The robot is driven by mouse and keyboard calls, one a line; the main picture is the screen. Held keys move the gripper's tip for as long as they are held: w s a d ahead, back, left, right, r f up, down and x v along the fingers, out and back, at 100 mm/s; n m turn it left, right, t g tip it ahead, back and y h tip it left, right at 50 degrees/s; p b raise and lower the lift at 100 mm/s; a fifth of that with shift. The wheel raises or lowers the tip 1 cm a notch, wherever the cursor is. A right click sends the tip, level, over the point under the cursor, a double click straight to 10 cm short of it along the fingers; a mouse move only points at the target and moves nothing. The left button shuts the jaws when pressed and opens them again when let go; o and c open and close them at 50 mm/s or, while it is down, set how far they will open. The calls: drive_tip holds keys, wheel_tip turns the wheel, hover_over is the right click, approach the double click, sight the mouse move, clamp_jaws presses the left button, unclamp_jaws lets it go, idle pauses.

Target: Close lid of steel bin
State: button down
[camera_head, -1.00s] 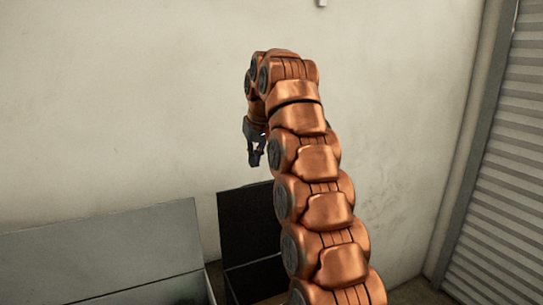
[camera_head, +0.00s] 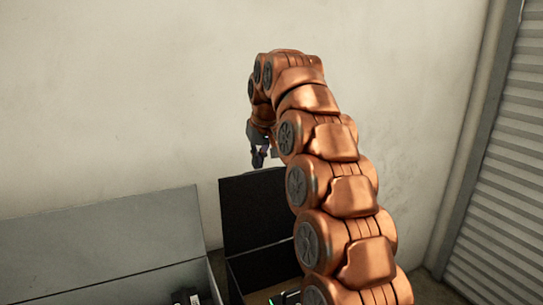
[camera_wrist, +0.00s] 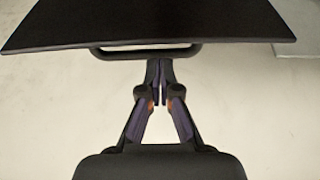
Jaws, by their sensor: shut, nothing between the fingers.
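A black bin with its lid (camera_head: 252,212) raised stands low in the middle of the head view. A grey, metal-looking bin, its lid (camera_head: 105,240) also raised, stands to its left. In the head view my gripper (camera_head: 259,160) is just above the black lid's top edge, on the wall side. The wrist view shows the dark lid (camera_wrist: 150,22) with a loop handle (camera_wrist: 145,53) at its edge. My gripper (camera_wrist: 160,68) is shut and empty, fingertips right at the handle; I cannot tell whether they touch.
The pale wall (camera_head: 110,90) rises close behind both bins. A ribbed shutter (camera_head: 505,190) is at the right. Dark items (camera_head: 186,296) show inside the grey bin, and something with a green light (camera_head: 272,300) is in the black bin. My arm covers the black bin's right side.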

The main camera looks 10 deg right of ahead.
drive_tip(key=shift+s+d, duration=0.15)
drive_tip(key=shift+s, duration=0.6)
